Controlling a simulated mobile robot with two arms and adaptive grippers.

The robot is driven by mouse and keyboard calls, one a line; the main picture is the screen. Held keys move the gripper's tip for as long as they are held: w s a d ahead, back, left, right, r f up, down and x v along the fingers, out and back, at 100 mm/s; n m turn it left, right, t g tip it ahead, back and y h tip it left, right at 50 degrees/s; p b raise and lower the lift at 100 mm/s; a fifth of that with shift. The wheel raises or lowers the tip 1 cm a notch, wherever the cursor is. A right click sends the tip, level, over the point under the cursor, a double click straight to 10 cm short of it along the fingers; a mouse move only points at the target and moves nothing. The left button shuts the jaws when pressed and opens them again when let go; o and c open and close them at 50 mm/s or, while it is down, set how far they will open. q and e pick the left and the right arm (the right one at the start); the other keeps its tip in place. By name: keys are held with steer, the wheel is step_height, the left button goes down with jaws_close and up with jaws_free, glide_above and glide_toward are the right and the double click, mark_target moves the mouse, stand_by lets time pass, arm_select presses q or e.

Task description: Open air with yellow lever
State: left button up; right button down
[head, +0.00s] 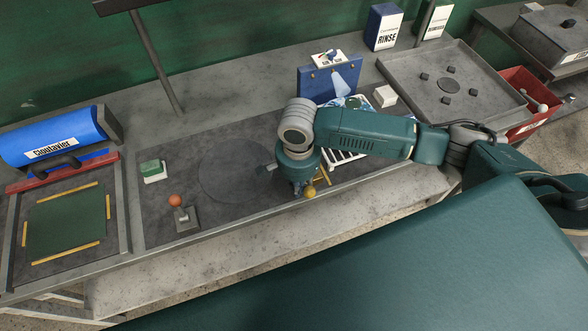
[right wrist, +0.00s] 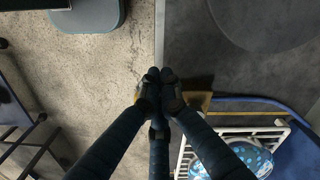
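The yellow lever (head: 309,192) shows in the head view as a yellow ball beside the tip of my right gripper, at the front edge of the grey worktop. My right gripper (head: 299,187) points down at the lever. Its fingertips (right wrist: 159,76) are close together in the wrist view and hide the part of the lever between those patches. I cannot tell whether they grip it. My left gripper is not in view.
A white rack (head: 342,158) with a patterned blue item stands right of the gripper. A lever with an orange ball (head: 175,201) and a green block (head: 152,169) are on the left. A blue stand (head: 328,82) is behind. The dark worktop (head: 220,205) between is clear.

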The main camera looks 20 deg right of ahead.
mark_target(309, 190)
steer(key=shift+s+d, duration=0.2)
steer(key=shift+s, duration=0.1)
steer(key=shift+s+d, duration=0.35)
steer(key=shift+d, duration=0.1)
stand_by(0.4)
steer(key=shift+s+d, duration=0.4)
steer(key=shift+d, duration=0.2)
steer(key=shift+w+a, duration=0.15)
steer(key=shift+a, duration=0.4)
steer(key=shift+a+r, duration=0.15)
steer(key=s+a+r, duration=0.2)
steer(key=s+r, duration=0.3)
steer(key=r, duration=0.1)
steer(key=shift+a+r, duration=0.4)
